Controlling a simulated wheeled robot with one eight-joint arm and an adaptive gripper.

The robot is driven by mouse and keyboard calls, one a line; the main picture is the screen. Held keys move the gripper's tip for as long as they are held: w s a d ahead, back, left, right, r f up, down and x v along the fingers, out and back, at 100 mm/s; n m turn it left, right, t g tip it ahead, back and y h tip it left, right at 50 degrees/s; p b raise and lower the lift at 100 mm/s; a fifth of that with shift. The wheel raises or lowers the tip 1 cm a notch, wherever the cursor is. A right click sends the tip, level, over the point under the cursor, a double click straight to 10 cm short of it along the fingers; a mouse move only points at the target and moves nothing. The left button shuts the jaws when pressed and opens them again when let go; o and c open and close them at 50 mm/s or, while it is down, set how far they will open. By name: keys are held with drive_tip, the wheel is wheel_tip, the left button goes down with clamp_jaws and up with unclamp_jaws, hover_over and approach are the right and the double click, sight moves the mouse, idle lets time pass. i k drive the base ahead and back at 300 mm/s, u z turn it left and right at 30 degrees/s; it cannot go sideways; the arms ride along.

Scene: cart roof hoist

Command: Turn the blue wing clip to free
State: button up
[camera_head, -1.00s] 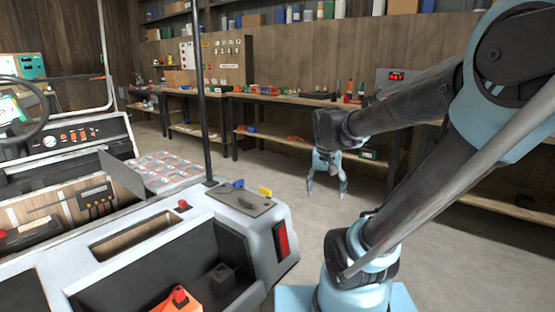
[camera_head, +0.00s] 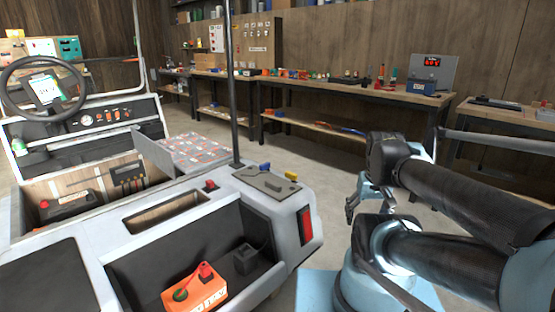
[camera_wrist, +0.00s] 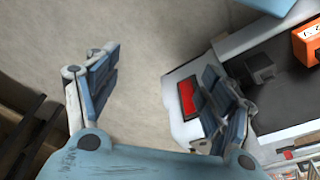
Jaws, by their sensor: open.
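The blue wing clip (camera_head: 264,168) sits on a grey plate (camera_head: 250,178) on the rear corner of the white cart, beside a yellow clip (camera_head: 291,176). In the head view my gripper (camera_head: 369,207) hangs to the right of the cart's rear corner, apart from the plate and partly hidden by my arm. In the wrist view my gripper (camera_wrist: 160,90) is open and empty over the floor, with its right finger in front of the cart's red tail light (camera_wrist: 188,98). The blue clip cannot be made out in the wrist view.
A black post (camera_head: 233,90) rises from the cart just behind the plate. An orange box (camera_head: 196,290) with a red cap lies in the open rear bay. A red knob (camera_head: 210,186) stands left of the plate. Workbenches (camera_head: 340,90) line the back wall; floor between is clear.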

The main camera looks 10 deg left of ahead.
sight(266, 165)
drive_tip(key=z, duration=0.65)
drive_tip(key=k, duration=1.1)
drive_tip(key=u, duration=0.6)
drive_tip(key=i, duration=1.05)
drive_tip(key=u, duration=0.05)
